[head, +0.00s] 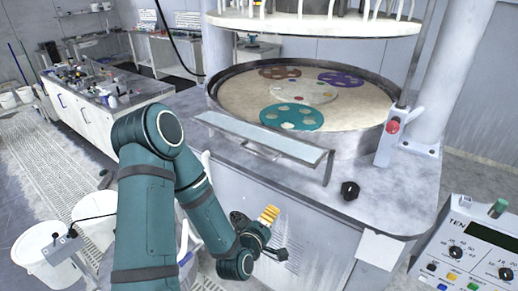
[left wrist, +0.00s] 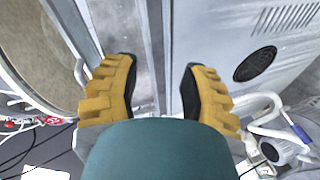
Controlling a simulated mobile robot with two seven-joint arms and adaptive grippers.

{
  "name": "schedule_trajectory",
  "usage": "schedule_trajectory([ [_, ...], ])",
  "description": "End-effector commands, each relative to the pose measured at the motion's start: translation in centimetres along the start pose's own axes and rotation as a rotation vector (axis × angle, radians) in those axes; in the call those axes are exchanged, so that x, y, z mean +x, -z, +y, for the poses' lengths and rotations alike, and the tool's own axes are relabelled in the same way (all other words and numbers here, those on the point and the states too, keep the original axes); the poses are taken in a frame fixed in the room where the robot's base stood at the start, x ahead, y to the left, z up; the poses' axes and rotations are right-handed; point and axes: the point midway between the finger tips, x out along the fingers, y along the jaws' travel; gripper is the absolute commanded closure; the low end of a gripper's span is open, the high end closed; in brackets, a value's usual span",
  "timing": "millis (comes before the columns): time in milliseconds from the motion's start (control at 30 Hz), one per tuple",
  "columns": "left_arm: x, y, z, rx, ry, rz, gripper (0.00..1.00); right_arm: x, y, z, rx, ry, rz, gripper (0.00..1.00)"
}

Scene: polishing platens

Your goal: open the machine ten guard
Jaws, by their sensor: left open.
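The guard (head: 262,136) of the machine marked TEN is a long pale panel in a metal frame. It stands along the front rim of the round polishing platen (head: 345,100). My left gripper (head: 269,214) is in front of the machine's front face, below the guard and apart from it. In the left wrist view, its two yellow fingers (left wrist: 160,82) are spread wide with nothing between them. A metal edge passes behind them there, with part of the platen (left wrist: 28,45) at the left. My right gripper is not in view.
A control box (head: 470,240) marked TEN is at the lower right. A black knob (head: 349,190) and a red button (head: 393,126) are on the machine. White buckets (head: 48,255) stand on the floor at left. A cluttered bench (head: 95,100) is behind them.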

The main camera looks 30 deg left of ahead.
Motion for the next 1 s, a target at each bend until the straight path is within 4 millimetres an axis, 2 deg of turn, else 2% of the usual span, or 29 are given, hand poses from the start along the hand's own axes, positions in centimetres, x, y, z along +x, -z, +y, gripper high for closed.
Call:
schedule_trajectory([
  [33, -0.5, 2.4, 1.6, -0.073, -0.073, 0.073, 0.57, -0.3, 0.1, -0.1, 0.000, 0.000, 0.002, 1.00],
  [100, -1.2, 4.9, 3.5, -0.162, -0.174, 0.150, 0.57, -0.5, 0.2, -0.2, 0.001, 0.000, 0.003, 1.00],
  [200, -2.4, 7.5, 5.5, -0.257, -0.290, 0.220, 0.57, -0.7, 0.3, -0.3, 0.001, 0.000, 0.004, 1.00],
  [300, -3.2, 8.9, 6.5, -0.311, -0.361, 0.258, 0.57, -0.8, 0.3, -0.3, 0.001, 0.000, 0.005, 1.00],
  [433, -3.2, 9.6, 7.0, -0.333, -0.395, 0.272, 0.57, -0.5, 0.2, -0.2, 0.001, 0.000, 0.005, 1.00],
  [667, -0.7, 10.4, 7.7, -0.331, -0.398, 0.271, 0.57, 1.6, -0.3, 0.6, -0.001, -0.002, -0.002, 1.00],
  [733, 0.5, 10.9, 8.5, -0.332, -0.394, 0.271, 0.57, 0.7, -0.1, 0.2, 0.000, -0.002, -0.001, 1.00],
  [1000, 5.2, 12.5, 10.3, -0.332, -0.393, 0.270, 0.57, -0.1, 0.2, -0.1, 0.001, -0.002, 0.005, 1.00],
])
